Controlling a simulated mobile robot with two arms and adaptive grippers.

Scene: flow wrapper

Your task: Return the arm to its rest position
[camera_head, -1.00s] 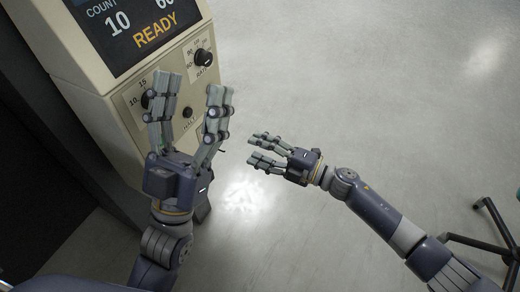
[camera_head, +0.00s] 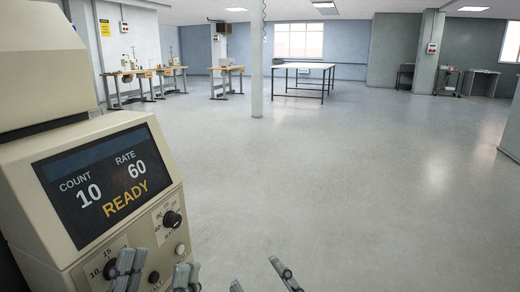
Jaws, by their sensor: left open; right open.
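My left gripper (camera_head: 155,270) shows only by its fingers at the bottom edge, in front of the lower part of the machine's control panel. Its fingers are spread apart and hold nothing that I can see. My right gripper (camera_head: 261,279) shows only by its fingertips at the bottom edge, to the right of the machine and over the floor. Its fingertips are apart, with nothing between them. Both palms and both arms are out of the picture.
The cream machine's screen (camera_head: 107,186) reads COUNT 10, RATE 60, READY. Below it are a rate knob (camera_head: 172,219), a pale button (camera_head: 180,249) and a count dial partly behind my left fingers. Open floor (camera_head: 340,190) lies right; a pillar (camera_head: 257,60) and tables stand far back.

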